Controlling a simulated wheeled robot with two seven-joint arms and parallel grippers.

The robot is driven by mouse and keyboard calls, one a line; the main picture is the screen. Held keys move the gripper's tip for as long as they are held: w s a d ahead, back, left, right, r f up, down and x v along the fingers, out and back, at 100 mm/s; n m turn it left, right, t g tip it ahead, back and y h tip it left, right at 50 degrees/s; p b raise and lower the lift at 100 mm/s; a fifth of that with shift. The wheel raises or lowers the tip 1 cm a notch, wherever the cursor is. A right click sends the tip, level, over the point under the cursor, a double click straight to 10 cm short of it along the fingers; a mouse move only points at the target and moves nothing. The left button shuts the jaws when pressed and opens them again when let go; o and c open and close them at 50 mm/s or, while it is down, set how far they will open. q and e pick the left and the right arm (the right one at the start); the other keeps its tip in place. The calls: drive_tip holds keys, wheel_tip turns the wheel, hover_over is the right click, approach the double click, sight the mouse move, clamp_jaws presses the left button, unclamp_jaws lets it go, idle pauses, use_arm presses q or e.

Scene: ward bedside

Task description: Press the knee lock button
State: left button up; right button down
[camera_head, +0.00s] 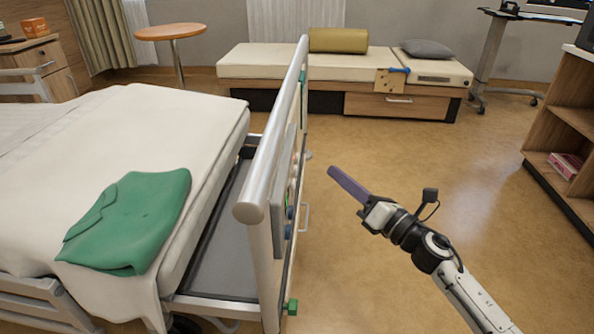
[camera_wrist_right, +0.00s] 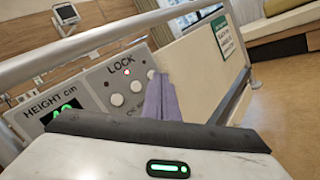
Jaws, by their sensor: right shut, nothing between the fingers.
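The bed's control panel (camera_wrist_right: 120,84) is on the outer face of the footboard (camera_head: 262,190). In the right wrist view it has a LOCK heading, a small lit red light (camera_wrist_right: 126,71) and white round buttons (camera_wrist_right: 117,99). The small labels below them are too blurred to read, so I cannot tell which button is the knee lock. My right gripper (camera_head: 335,174) has purple fingers, shut and empty. Its fingers (camera_wrist_right: 162,90) stand in front of the panel's right end, close to the rightmost button (camera_wrist_right: 151,75). In the head view a gap separates them from the footboard. My left gripper is not in view.
A HEIGHT cm display (camera_wrist_right: 64,105) glows green left of the lock buttons. A rail (camera_wrist_right: 95,42) runs along the top of the footboard. A green folded cloth (camera_head: 130,220) lies on the bed. The floor (camera_head: 400,150) right of the bed is clear.

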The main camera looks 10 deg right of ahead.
drive_tip(key=s+d+r, duration=0.2)
drive_tip(key=d, duration=0.5)
drive_tip(key=shift+d, duration=0.3)
drive_tip(key=shift+s, duration=0.1)
